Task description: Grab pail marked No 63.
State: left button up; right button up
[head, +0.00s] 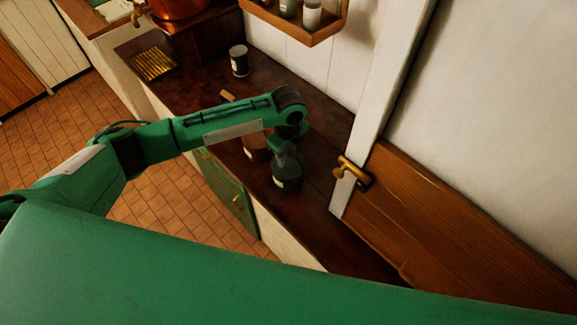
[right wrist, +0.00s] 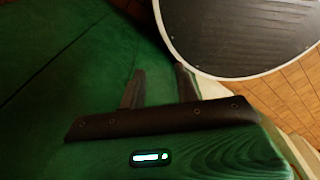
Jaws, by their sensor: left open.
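A dark green pail (head: 287,181) with a pale label stands on the dark wooden counter (head: 320,225). My left gripper (head: 283,162) is open and points down at the top of this pail; I cannot tell whether its fingers touch it. A reddish-brown pail (head: 254,153) stands just left of it, partly hidden by my arm. A dark pail (head: 239,62) with a white label stands farther back. I cannot read any number on the labels. My right gripper (right wrist: 160,88) shows in the right wrist view with its fingers apart and nothing between them.
A small wooden piece (head: 228,96) lies behind my left arm. A wooden shelf (head: 297,31) with jars hangs above the counter. A brass latch (head: 352,171) and a wooden panel (head: 440,225) are at the right. A copper pot (head: 178,8) stands at the back.

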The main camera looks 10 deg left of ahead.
pick_arm(q)
jog(key=shift+f, duration=0.25)
grip_shut()
jog(key=shift+w+r, duration=0.1)
jog(key=shift+r, duration=0.05)
dwell(1.1)
